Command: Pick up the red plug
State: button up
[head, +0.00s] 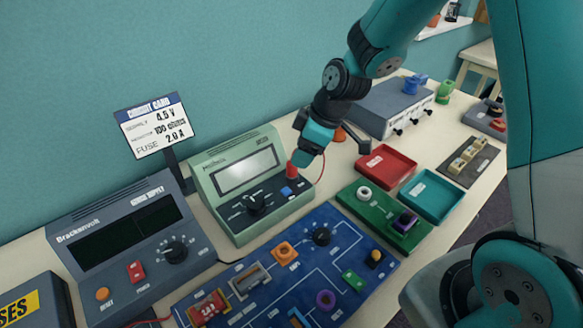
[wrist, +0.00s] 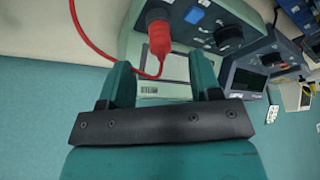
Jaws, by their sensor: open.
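The red plug (head: 291,170) stands upright in a socket on the sloped front of the green multimeter (head: 215,181). In the wrist view the red plug (wrist: 159,38) has a ribbed body and a red cable trailing to the left. My gripper (head: 305,155) is just above and right of the plug in the head view. In the wrist view my gripper (wrist: 162,75) shows two teal fingers spread apart, with the plug ahead of the gap between them. Nothing is held. I cannot tell from the head view whether a finger touches the plug.
The blue circuit board (head: 340,262) lies in front. The bench supply (head: 125,245) stands left. A red tray (head: 386,166) and teal tray (head: 431,195) lie right.

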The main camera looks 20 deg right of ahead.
aim_at(292, 169)
jog(key=shift+w+a+p+x, duration=0.15)
jog(key=shift+p+x, duration=0.3)
jog(key=shift+x, duration=1)
jog(key=shift+w+a+p+x, duration=0.15)
jog(key=shift+p+x, duration=0.3)
jog(key=shift+x, duration=0.95)
jog(key=shift+s+r, duration=0.1)
jog(key=shift+r, duration=0.05)
jog(key=c, duration=1)
jog(key=shift+r, duration=0.1)
